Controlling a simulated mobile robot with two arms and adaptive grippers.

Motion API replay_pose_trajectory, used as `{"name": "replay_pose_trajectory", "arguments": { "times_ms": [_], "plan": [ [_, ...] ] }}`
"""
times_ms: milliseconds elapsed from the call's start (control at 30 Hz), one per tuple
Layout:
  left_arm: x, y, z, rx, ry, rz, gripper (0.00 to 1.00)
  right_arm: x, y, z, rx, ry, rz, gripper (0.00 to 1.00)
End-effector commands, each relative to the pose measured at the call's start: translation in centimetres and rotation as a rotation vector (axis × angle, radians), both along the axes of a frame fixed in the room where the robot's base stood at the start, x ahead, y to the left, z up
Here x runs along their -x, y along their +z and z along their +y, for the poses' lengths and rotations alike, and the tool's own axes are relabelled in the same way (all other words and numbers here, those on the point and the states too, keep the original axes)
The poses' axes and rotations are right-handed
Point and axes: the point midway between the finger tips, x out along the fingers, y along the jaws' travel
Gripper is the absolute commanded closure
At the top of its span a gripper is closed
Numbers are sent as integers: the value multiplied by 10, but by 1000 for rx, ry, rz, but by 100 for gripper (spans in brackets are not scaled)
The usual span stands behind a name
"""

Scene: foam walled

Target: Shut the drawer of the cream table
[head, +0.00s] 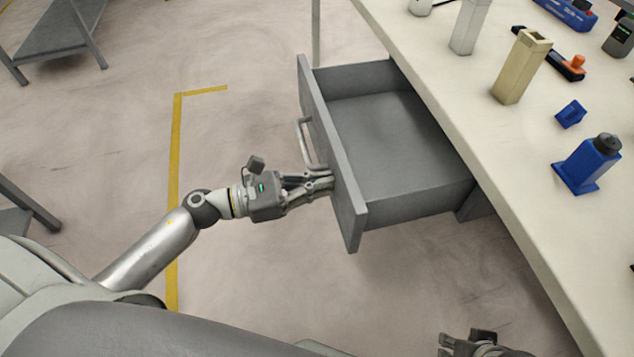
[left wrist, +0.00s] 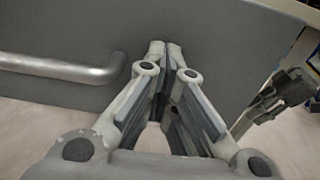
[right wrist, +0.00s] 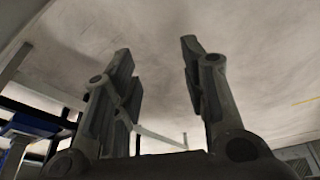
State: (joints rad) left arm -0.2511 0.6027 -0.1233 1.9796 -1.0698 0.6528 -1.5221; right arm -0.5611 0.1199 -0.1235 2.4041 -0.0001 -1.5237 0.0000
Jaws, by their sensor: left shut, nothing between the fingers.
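The grey drawer (head: 385,150) stands well out from under the cream table (head: 465,110) in the head view, and it looks empty. Its front panel (head: 335,150) carries a silver bar handle (head: 305,142), which also shows in the left wrist view (left wrist: 65,68). My left gripper (head: 328,183) is shut and empty, its fingertips at the outer face of the front panel, beside the handle's near end. In the left wrist view the fingertips (left wrist: 158,48) meet or nearly meet the panel. My right gripper (right wrist: 155,70) is open and empty, low at the bottom of the head view.
On the tabletop stand a beige square holder (head: 521,70), a blue bottle (head: 588,165), a small blue block (head: 571,113) and an orange-and-black tool (head: 565,66). A grey bench (head: 55,35) is at the far left. The floor left of the drawer is clear.

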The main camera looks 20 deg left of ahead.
Motion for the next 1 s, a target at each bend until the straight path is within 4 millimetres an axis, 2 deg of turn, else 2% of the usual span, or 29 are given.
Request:
{"name": "replay_pose_trajectory", "arguments": {
  "times_ms": [167,433,700,900,1000],
  "plan": [
    [-17,3,-24,3,-2,-4,100,-1,-3,1,-2,0,3,60],
    [-58,4,-85,3,-2,-4,100,-3,-35,3,-3,0,30,60],
    [-97,2,-144,3,-2,-3,100,-5,-48,3,-1,2,33,60],
    [-115,1,-171,2,-2,-1,100,-6,-46,2,0,2,31,60],
    [-120,1,-178,0,0,-1,100,-5,-44,2,0,2,30,60]
  ]
}}
